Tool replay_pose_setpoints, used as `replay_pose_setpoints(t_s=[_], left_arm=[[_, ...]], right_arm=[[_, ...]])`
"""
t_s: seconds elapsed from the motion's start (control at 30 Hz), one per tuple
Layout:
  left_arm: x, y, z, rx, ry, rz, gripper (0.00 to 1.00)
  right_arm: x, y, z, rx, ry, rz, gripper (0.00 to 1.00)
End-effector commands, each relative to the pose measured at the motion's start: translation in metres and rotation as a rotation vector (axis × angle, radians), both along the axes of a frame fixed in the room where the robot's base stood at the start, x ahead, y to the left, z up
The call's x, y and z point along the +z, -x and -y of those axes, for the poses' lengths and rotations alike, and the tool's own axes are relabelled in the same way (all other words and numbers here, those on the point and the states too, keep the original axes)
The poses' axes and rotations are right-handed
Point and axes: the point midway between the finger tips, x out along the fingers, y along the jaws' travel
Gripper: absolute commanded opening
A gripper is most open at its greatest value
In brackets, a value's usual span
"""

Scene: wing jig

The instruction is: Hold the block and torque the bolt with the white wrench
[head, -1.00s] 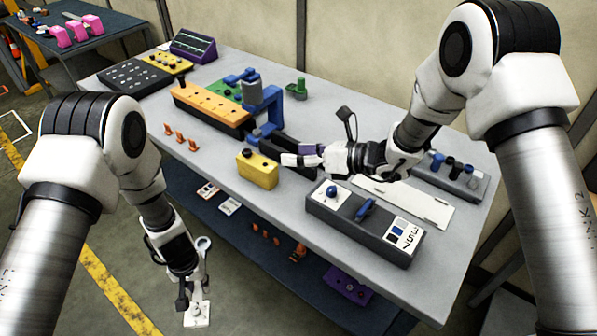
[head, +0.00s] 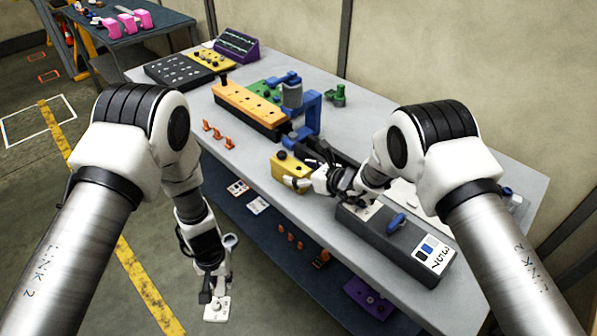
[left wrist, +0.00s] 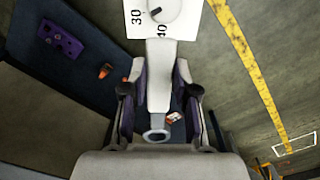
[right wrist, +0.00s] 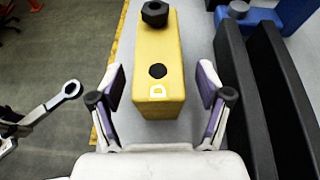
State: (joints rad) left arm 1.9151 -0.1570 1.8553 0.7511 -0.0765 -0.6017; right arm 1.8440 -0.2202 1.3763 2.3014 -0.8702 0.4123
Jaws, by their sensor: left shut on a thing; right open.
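The yellow block (head: 285,168) lies on the table near its front edge. In the right wrist view the block (right wrist: 160,95) shows a black hex bolt (right wrist: 155,12) at its far end, a dark round spot and a "D" mark. My right gripper (head: 302,184) is open at the block's near end; in the right wrist view its fingers (right wrist: 162,88) stand either side with gaps. My left gripper (head: 214,284) is shut on the white wrench (left wrist: 158,75), off the table's front. The wrench's ring end (head: 229,241) points up, its dial plate (head: 216,308) down.
A dark grey box (head: 385,240) with a blue handle sits right of the block. An orange-topped rack (head: 250,105) and a blue clamp frame (head: 312,112) stand behind it. Orange clips (head: 217,133) lie on the table's front left.

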Motion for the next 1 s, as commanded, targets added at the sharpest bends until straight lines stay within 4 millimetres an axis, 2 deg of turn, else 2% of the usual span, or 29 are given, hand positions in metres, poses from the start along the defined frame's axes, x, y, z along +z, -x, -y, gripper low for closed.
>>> replay_pose_setpoints(t_s=[0.1,0.37,0.5,0.57,0.6,1.0], left_arm=[[0.0005,-0.0003,0.0,0.0,0.0,0.001,0.0],[0.0005,-0.0003,0.0,0.0,0.0,0.001,0.0],[0.0004,-0.0003,0.0,0.0,0.0,0.001,0.0],[0.0004,-0.0003,0.0,0.0,0.0,0.001,0.0],[0.0004,-0.0003,0.0,0.0,0.0,0.001,0.0],[0.0004,-0.0003,0.0,0.0,0.0,0.001,0.0]], right_arm=[[-0.0031,-0.0051,-0.0068,0.001,0.0,0.001,0.77],[-0.0037,-0.0061,-0.0077,0.0,0.0,0.0,0.77],[-0.0036,-0.0061,-0.0075,0.0,0.0,0.0,0.28],[-0.0037,-0.0061,-0.0075,0.0,0.0,0.0,0.06],[-0.0037,-0.0061,-0.0075,0.0,0.0,0.0,0.0],[-0.0038,-0.0058,-0.0073,0.0,0.0,0.0,0.0]])
